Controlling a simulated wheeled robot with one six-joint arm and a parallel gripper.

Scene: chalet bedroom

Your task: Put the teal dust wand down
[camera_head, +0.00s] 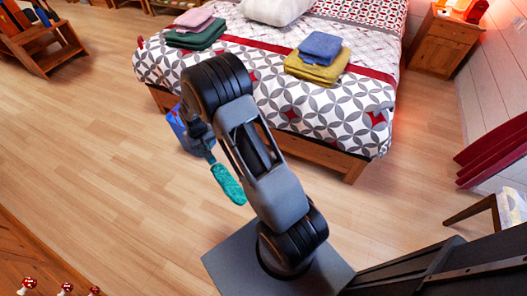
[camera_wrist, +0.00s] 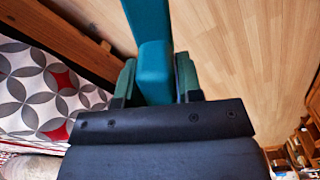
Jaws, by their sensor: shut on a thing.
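The teal dust wand (camera_head: 228,184) has a fluffy teal head that hangs down to the right of my gripper (camera_head: 203,140) in the head view. My gripper holds it above the wooden floor, near the foot of the bed. In the wrist view, the wand's smooth teal handle (camera_wrist: 153,60) stands between the two fingers of my gripper (camera_wrist: 156,80), which are shut on it. The wand's fluffy head is not seen in the wrist view. My arm hides part of the bed and floor.
The bed (camera_head: 340,110) bears folded towels, pink and green (camera_head: 197,36) and blue and yellow (camera_head: 318,66). A wooden nightstand (camera_head: 440,42) stands at back right. The floor (camera_head: 90,150) at left is clear.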

